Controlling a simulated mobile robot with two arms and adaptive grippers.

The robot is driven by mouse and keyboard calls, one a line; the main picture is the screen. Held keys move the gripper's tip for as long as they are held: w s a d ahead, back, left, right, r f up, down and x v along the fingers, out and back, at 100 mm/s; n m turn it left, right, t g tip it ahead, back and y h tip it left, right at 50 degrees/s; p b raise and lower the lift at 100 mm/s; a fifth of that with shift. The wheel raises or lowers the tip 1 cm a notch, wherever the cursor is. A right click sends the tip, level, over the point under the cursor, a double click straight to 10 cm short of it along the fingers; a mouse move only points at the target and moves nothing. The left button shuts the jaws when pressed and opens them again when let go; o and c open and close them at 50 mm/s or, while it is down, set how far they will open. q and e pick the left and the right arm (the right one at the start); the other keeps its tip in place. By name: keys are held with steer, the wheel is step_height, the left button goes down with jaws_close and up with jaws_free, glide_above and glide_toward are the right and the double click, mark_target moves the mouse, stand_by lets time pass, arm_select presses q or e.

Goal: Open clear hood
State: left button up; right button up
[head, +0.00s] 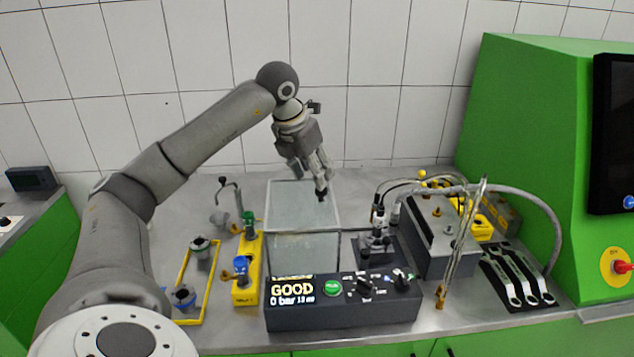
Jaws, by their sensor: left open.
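The clear hood (303,207) is a see-through box in the middle of the bench, behind the dark control box. Its top looks flat, and a dark edge runs along its front. My left gripper (311,182) comes in from above and behind, pointing down over the hood's top right part. Its fingers are apart and hold nothing. I cannot tell whether a fingertip touches the hood. My right gripper is not in view.
The control box (343,313) reads GOOD and has a green button and knobs. A black fixture with hoses (376,247) stands right of the hood. A yellow block (246,268) and yellow frame (183,291) lie left. Wrenches (517,277) and a green cabinet (545,130) are right.

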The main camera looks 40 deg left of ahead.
arm_select(q)
steer(key=v, duration=0.6)
steer(key=shift+r, duration=0.4)
steer(key=shift+s+f, duration=0.1)
steer(key=shift+s, duration=0.1)
